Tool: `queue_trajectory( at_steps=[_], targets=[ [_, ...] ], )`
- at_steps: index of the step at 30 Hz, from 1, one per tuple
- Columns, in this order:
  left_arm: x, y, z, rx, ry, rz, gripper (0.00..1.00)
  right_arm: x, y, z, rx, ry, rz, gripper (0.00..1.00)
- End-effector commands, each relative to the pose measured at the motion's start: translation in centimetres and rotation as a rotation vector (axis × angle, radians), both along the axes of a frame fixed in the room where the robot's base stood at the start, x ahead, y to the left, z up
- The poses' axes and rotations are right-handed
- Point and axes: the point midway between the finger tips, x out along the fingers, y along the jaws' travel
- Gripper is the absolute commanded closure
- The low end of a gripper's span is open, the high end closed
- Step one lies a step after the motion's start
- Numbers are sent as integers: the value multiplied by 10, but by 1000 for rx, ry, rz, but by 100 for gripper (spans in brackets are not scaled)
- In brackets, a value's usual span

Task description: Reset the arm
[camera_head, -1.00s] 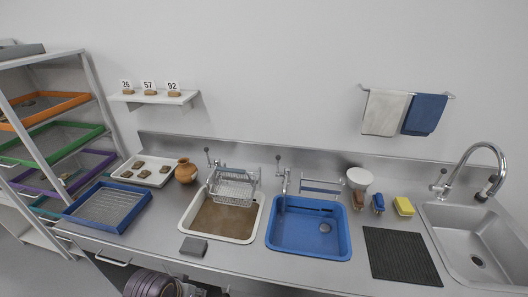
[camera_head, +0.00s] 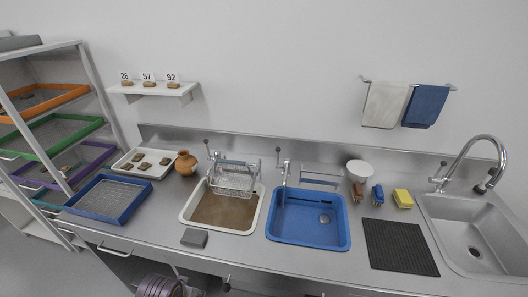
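Neither of my grippers shows in the head view, so I cannot see whether they are open or shut. Several brown sherds (camera_head: 144,161) lie apart on a white tray (camera_head: 117,171) at the left of the steel counter (camera_head: 330,276). A round orange-brown pot (camera_head: 186,163) stands upright just right of that tray. An empty-looking blue tray with a grey mesh floor (camera_head: 108,198) lies in front of them.
A brown-bottomed basin (camera_head: 223,212) with a wire rack (camera_head: 233,183) over it is left of a blue basin (camera_head: 308,217). A grey block (camera_head: 194,238), black mat (camera_head: 401,247), yellow sponge (camera_head: 403,198) and steel sink (camera_head: 480,235) occupy the counter. Tray shelving (camera_head: 104,89) stands left.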

Motion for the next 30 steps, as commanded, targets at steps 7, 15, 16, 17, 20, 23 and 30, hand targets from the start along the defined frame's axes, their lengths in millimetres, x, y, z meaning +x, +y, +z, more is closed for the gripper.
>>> queue_trajectory(
  at_steps=[7,15,16,17,20,23,30],
  targets=[
    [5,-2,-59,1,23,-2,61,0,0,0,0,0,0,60],
    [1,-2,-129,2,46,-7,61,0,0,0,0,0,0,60],
    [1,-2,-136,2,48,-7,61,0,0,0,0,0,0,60],
    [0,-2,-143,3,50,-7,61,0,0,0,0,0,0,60],
    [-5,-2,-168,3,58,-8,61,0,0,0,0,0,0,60],
    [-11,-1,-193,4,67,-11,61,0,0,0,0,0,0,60],
    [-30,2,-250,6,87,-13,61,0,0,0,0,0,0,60]
  ],
)
